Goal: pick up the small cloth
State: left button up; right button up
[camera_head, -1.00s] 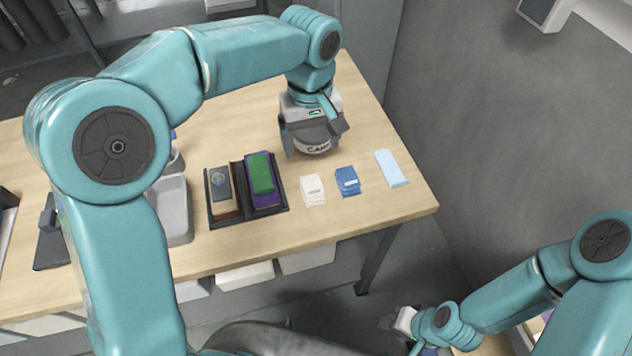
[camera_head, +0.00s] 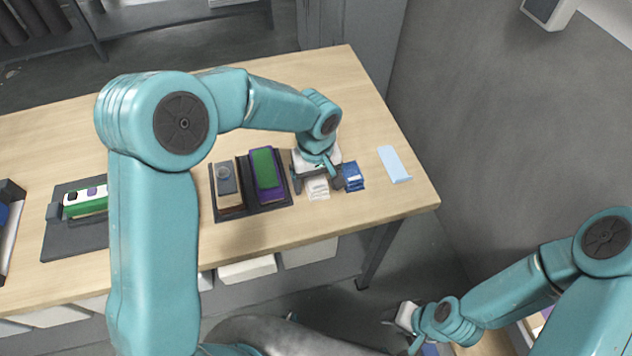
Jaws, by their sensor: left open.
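A small white folded cloth (camera_head: 318,190) lies on the wooden table, partly hidden under my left gripper (camera_head: 318,186). The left gripper points down and is open, with one dark finger on each side of the white cloth. I cannot tell whether it touches the cloth. A blue folded cloth (camera_head: 353,177) lies just right of the gripper. A longer light blue cloth (camera_head: 394,164) lies farther right. My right gripper (camera_head: 398,321) is low at the bottom right, away from the table, and too small to read.
A dark two-part tray (camera_head: 250,211) left of the white cloth holds a grey-and-brown block and a green-and-purple one. A dark board (camera_head: 70,238) with a green-and-white item lies farther left on the table (camera_head: 395,208). The table's right corner is clear.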

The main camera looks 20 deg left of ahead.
aim_at(316, 181)
pick_arm(q)
jog(key=shift+s+d, duration=0.1)
jog(key=shift+c, duration=0.3)
jog(key=c, duration=1.1)
jog(key=shift+o, duration=0.2)
notch_tip(316, 181, up, 20)
jog(key=shift+o, duration=0.4)
